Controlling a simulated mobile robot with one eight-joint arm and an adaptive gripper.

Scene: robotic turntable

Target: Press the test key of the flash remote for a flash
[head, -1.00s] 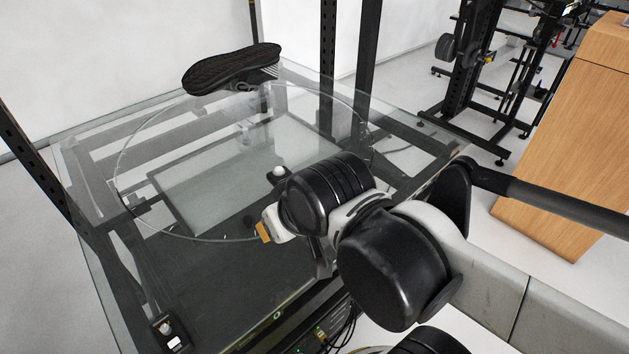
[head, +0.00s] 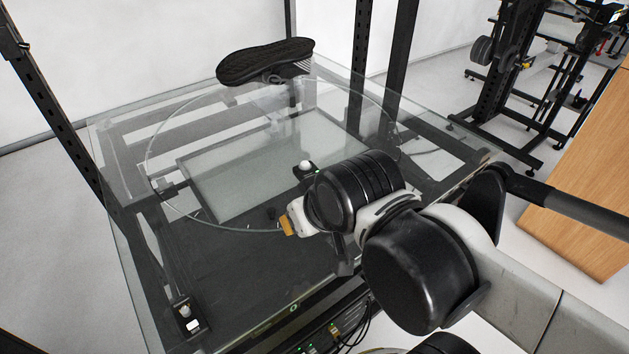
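Two small black devices, each with a pale rounded top, are in the head view. One device (head: 305,170) with a green light shows just beyond my wrist, partly hidden by it. The other device (head: 186,318), with a small white label or screen, is at the near left corner of the glass table. I cannot tell which is the flash remote, and no test key can be made out. My gripper is mostly hidden by my wrist joints; a white part with an orange-yellow piece (head: 287,225) shows at the arm's end. Its fingers cannot be made out.
A round glass turntable plate (head: 160,205) lies over the framed glass table. A black shoe (head: 265,62) sits at its back edge on a clear support. Black posts (head: 362,60) rise behind. A wooden cabinet (head: 590,185) is at the right. The table's near left is mostly clear.

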